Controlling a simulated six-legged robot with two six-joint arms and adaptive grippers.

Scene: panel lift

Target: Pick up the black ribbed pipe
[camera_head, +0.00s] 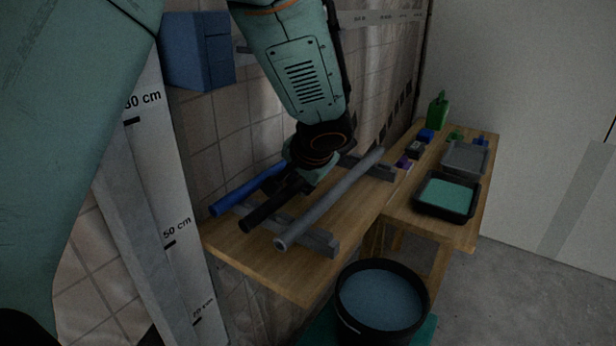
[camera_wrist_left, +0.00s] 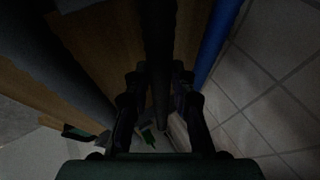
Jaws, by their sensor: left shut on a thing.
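The black ribbed pipe (camera_head: 263,216) lies between a blue pipe (camera_head: 236,195) and a grey pipe (camera_head: 330,197) above the wooden bench. Its near end shows in the head view; the rest is hidden by my left gripper. My left gripper (camera_head: 290,184) is over the black pipe, shut on it. In the left wrist view the dark pipe (camera_wrist_left: 158,50) runs between the two fingers (camera_wrist_left: 155,90), with the blue pipe (camera_wrist_left: 218,38) on the right and the grey pipe (camera_wrist_left: 55,60) on the left. My right gripper does not show.
Grey notched supports (camera_head: 318,236) stand on the wooden bench (camera_head: 255,257) under the pipes. A black tub (camera_head: 381,299) of blue liquid stands in front. A second table holds a teal-filled tray (camera_head: 447,197), a grey tray (camera_head: 464,157) and a green bottle (camera_head: 438,112). A tiled wall is behind.

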